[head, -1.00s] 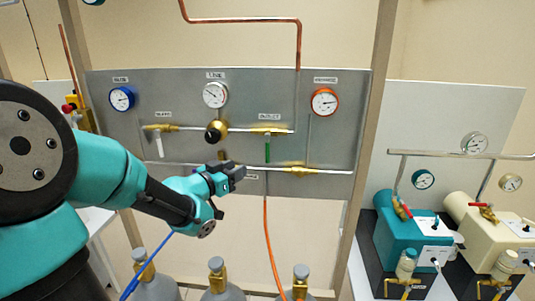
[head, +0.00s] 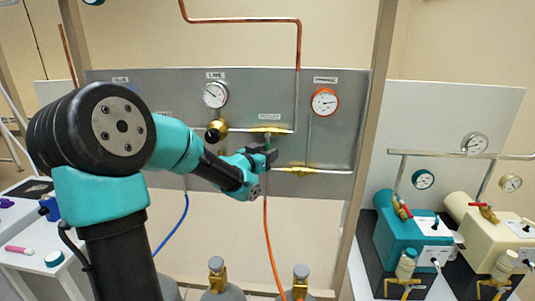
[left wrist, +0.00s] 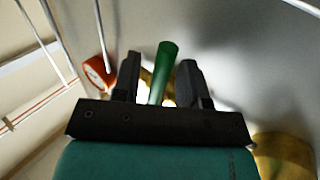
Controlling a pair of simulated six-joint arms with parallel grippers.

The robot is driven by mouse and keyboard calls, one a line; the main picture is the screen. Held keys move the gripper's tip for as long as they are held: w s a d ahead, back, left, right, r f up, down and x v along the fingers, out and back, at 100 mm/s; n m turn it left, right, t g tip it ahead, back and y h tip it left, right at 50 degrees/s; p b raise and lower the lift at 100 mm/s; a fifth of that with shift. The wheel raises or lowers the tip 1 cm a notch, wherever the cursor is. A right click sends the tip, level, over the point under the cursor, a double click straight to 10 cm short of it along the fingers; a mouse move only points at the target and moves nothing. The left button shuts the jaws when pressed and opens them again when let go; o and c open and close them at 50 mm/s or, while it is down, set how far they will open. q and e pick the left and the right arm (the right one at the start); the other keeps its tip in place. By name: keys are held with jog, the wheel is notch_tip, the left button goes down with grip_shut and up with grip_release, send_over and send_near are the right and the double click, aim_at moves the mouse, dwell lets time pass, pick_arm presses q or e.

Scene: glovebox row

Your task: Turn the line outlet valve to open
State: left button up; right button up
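The outlet valve (head: 270,129) is a brass body on the grey panel, under a label plate. Its green lever hung straight down a second ago; now my left gripper (head: 268,153) covers most of it in the head view. In the left wrist view the green lever (left wrist: 166,62) stands between the two black fingers of my left gripper (left wrist: 161,83). The fingers are apart, with a gap showing on each side of the lever. My right gripper is in neither view.
An orange hose (head: 268,235) hangs below. Gas cylinders (head: 216,280) stand underneath.

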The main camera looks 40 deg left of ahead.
pick_arm(q)
jog(key=shift+w, duration=0.1)
jog(key=shift+c, duration=0.4)
grip_shut()
